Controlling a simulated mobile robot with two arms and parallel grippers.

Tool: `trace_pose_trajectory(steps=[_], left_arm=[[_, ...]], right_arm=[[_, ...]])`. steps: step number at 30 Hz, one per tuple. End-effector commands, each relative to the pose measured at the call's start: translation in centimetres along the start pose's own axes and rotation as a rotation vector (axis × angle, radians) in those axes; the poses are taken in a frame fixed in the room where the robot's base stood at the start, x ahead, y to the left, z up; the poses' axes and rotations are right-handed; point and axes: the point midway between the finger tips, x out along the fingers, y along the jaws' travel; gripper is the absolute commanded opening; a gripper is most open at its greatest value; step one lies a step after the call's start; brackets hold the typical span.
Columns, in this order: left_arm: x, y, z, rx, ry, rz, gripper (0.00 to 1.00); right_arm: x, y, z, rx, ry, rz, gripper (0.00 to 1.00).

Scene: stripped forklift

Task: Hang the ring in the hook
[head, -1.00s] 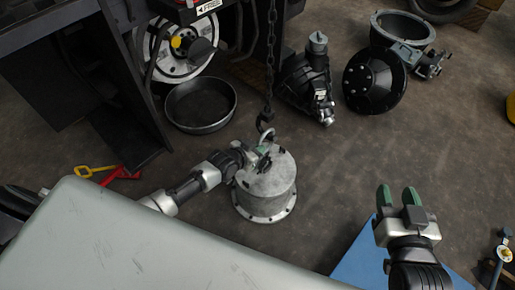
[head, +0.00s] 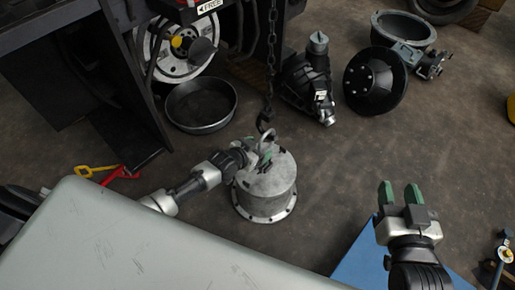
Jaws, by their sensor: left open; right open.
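A grey metal cylinder with a bolted flange (head: 268,190) stands on the floor in the middle of the head view. A metal ring (head: 267,137) rises from its top. A dark hook (head: 263,122) hangs on a chain (head: 271,55) right above the ring. Hook and ring look close together; I cannot tell whether they are engaged. My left gripper (head: 262,158) is open at the ring, over the cylinder's top, and partly covers the ring's lower part. My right gripper (head: 400,193) is open and empty, well to the right of the cylinder.
A round black pan (head: 201,105) lies behind left of the cylinder. Black machine parts (head: 309,82) and a black dome (head: 375,82) lie behind right. Red and yellow tools (head: 122,174) lie at left. The floor between cylinder and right gripper is clear.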

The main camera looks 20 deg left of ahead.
Motion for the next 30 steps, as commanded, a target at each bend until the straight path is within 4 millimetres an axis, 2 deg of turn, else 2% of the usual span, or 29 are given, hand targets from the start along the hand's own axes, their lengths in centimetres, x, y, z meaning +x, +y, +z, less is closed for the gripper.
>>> trace_pose_trajectory(steps=[11, 30], left_arm=[[-0.2, 0.0, 0.1, 0.0, -0.002, 0.0, 0.77], [-2.5, 0.0, 1.0, 0.0, -0.002, 0.0, 0.77]], right_arm=[[0.0, 0.0, 0.0, 0.0, -0.01, 0.0, 0.43], [-2.2, 0.9, 4.7, -0.001, -0.39, 0.023, 0.43]])
